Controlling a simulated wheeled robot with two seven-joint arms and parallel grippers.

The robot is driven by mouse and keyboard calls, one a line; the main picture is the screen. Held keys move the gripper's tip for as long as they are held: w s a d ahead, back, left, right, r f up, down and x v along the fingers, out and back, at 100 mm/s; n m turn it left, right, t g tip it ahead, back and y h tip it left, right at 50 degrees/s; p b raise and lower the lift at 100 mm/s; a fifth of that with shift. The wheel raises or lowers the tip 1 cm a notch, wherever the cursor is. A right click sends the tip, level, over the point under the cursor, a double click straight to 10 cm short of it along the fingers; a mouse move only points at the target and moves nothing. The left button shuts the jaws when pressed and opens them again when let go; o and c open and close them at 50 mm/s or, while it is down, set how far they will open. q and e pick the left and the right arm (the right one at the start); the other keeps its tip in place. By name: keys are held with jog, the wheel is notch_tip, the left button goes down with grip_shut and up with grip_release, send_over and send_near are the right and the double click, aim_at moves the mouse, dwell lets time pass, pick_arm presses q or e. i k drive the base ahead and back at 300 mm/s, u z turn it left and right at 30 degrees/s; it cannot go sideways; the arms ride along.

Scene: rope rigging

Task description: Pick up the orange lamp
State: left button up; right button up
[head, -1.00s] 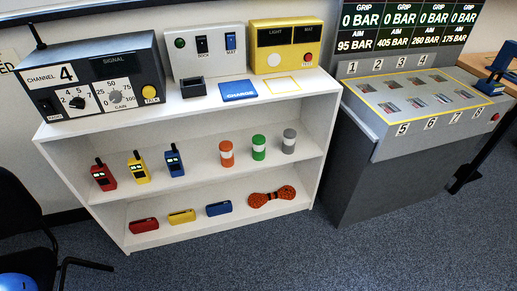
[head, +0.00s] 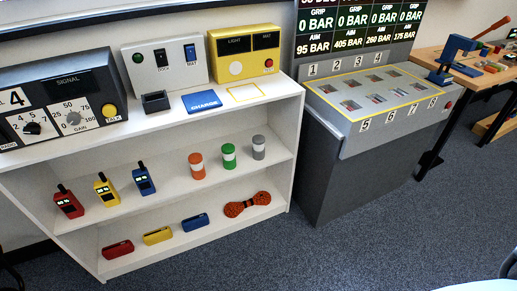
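The orange lamp (head: 196,166) is a small upright cylinder with an orange top and base and a pale middle band. It stands on the middle shelf of the white shelf unit (head: 108,236), left of a like green lamp (head: 229,156) and a grey lamp (head: 259,147). Nothing covers it from this view. Neither of my grippers is in the head view.
Red, yellow and blue radios (head: 104,190) stand left of the lamps. A grey console (head: 370,130) stands to the right. Carpet (head: 340,250) in front is mostly clear.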

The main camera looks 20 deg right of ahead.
aim_at(197, 167)
jog(key=u, duration=0.3)
jog(key=i, duration=1.3)
jog(key=u, duration=0.15)
